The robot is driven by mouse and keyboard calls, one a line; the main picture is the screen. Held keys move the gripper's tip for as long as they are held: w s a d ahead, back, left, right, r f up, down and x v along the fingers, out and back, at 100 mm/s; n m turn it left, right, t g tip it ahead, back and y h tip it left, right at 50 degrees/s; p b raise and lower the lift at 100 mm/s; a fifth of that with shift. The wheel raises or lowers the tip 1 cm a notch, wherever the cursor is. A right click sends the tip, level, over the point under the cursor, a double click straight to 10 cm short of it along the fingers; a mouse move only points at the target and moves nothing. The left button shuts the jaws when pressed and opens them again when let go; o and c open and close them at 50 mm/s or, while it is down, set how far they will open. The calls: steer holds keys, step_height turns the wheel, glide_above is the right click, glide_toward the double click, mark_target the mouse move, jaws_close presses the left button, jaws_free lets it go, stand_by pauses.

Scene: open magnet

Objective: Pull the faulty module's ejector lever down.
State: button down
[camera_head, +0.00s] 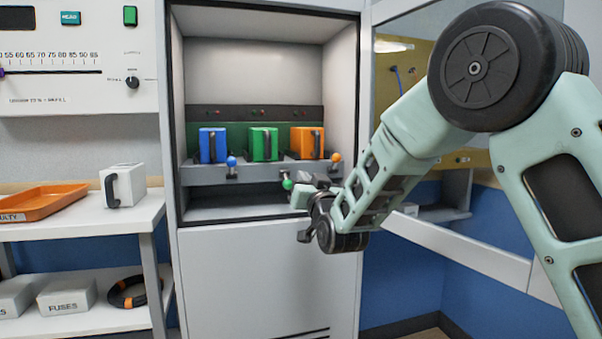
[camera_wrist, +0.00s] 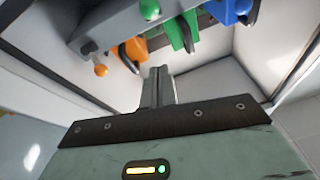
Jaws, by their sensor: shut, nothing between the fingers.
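Blue (camera_head: 213,145), green (camera_head: 263,143) and orange (camera_head: 307,142) modules stand side by side in the cabinet bay. Levers with ball knobs sit along the shelf front. The blue knob (camera_head: 231,161) and orange knob (camera_head: 336,157) stand at about shelf height. The green knob (camera_head: 287,184) hangs lower, below the shelf edge. My gripper (camera_head: 298,197) is beside the green knob. In the wrist view my gripper (camera_wrist: 157,72) is shut and empty, and the green knob (camera_wrist: 149,9) is apart from its fingertips. I cannot tell which module is marked faulty.
The bay's side walls and the shelf front (camera_head: 260,172) are close to my gripper. A small row of lights (camera_head: 255,112) is above the modules. To the left, a white module (camera_head: 124,185) and an orange tray (camera_head: 40,202) rest on a side table.

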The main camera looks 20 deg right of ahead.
steer(key=v, duration=0.2)
steer(key=f+v, duration=0.1)
steer(key=v, duration=0.2)
steer(key=shift+w, duration=0.1)
steer(key=shift+a, duration=0.1)
steer(key=s+a+f+n+g+y, duration=0.2)
steer(key=s+a+f+n+g, duration=0.1)
steer(key=s+a+f+g, duration=0.5)
steer(key=s+a+f+n+g+y, duration=0.15)
steer(key=s+a+f+g, duration=0.35)
steer(key=s, duration=0.6)
steer(key=s+d+f+n+g+h, duration=0.2)
steer(key=s+d+f+g, duration=0.15)
steer(key=s, duration=0.75)
steer(key=s+d+f+n+g+h, duration=0.25)
steer(key=s+g, duration=0.25)
steer(key=s, duration=0.6)
step_height(320, 180, up, 27)
steer(key=p, duration=2.6)
steer(key=shift+s+r+p, duration=0.15)
steer(key=shift+r+p, duration=0.05)
steer(key=shift+p, duration=0.2)
